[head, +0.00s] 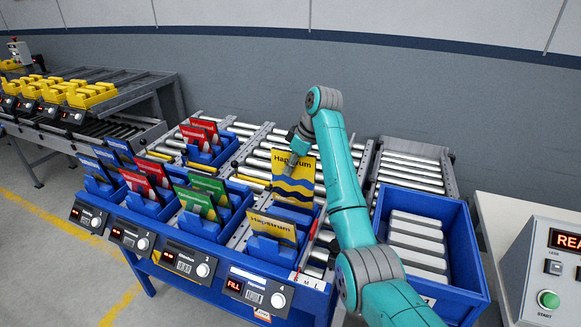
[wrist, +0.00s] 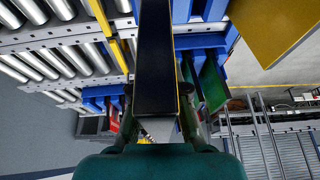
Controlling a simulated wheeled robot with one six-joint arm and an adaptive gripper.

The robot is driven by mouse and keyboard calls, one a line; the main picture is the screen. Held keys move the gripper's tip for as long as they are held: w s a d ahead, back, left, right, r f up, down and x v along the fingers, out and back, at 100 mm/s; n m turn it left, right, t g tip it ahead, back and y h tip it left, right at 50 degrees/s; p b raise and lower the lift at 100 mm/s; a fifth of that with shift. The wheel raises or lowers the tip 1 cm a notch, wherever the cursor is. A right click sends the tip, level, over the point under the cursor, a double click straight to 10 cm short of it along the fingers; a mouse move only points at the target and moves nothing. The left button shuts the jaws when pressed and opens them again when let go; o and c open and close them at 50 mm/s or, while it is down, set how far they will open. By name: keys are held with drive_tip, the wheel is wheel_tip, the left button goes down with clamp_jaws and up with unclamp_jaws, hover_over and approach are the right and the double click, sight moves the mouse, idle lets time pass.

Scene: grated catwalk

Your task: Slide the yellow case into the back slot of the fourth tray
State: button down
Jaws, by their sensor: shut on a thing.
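My gripper (head: 292,156) is shut on a yellow case (head: 293,180) with a dark blue wavy band and holds it upright by its upper part. In the wrist view the held case (wrist: 157,70) is nearly edge-on, a dark slab between the fingers. The fourth tray (head: 268,252) is blue, at the right end of the row, above the FILL display. Another yellow case (head: 272,231) leans in its front slot. The held case is behind and above that one, over the tray's back part. I cannot tell whether its lower edge is inside the back slot.
Trays to the left hold green cases (head: 208,188), red cases (head: 148,181) and blue cases. A blue bin (head: 468,262) of grey cases stands right of my arm. Rollers (head: 410,170) lie behind. A control box (head: 548,270) is at far right.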

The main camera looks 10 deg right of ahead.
drive_tip(key=shift+f, duration=0.1)
idle(0.4)
drive_tip(key=shift+f, duration=4.05)
drive_tip(key=c, duration=0.7)
unclamp_jaws()
wheel_tip(320, 180, up, 8)
drive_tip(key=shift+a, duration=0.1)
